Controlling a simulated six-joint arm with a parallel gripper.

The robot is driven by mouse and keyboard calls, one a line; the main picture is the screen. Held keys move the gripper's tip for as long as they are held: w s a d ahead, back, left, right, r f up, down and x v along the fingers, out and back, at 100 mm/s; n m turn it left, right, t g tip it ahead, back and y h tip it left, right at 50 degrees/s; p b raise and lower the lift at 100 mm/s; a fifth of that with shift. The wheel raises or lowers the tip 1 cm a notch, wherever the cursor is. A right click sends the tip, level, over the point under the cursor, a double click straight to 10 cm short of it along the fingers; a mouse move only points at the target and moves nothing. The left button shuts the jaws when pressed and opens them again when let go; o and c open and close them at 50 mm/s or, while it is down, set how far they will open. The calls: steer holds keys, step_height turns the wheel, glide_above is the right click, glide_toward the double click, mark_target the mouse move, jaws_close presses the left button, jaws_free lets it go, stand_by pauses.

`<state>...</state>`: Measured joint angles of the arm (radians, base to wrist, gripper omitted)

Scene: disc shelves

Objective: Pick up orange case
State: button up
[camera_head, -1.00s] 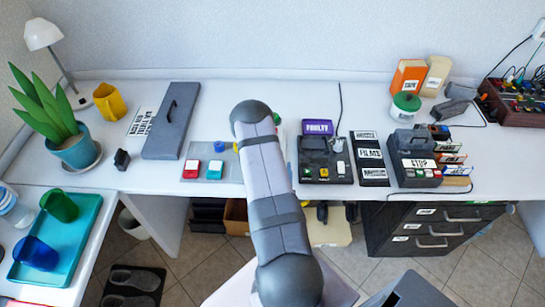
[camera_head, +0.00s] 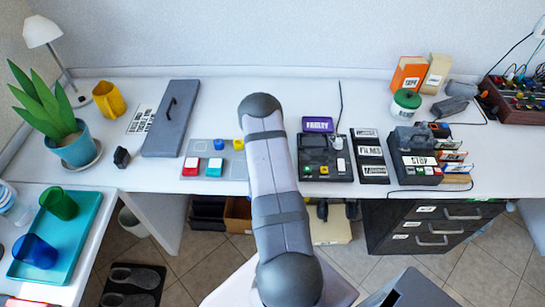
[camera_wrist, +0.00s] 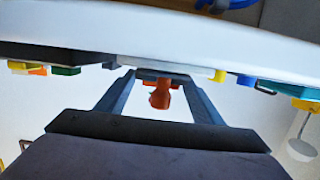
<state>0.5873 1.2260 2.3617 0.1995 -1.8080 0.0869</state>
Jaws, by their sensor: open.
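An upright orange box (camera_head: 409,74) with a white label stands at the back right of the desk in the head view. A dark rack (camera_head: 408,160) holds several thin labelled cases, some with orange-looking edges; I cannot tell which is the orange case. My gripper (camera_wrist: 158,80) shows in the wrist view with its two fingers apart. A small red-orange thing appears between the fingers, seemingly beyond them; I cannot tell what it is. In the head view my gripper is hidden behind my arm.
A cream box (camera_head: 437,73) and a green-lidded jar (camera_head: 405,103) stand near the orange box. A button panel (camera_head: 228,170), a black device (camera_head: 322,160) and a grey hinged panel (camera_head: 171,120) lie on the desk. A yellow mug (camera_head: 109,100) stands left.

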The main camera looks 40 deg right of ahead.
steer(key=c, duration=1.2)
step_height(320, 180, up, 9)
steer(key=shift+f+p, duration=0.15)
steer(key=shift+p, duration=0.35)
steer(key=shift+r+p, duration=0.6)
steer(key=shift+r, duration=0.05)
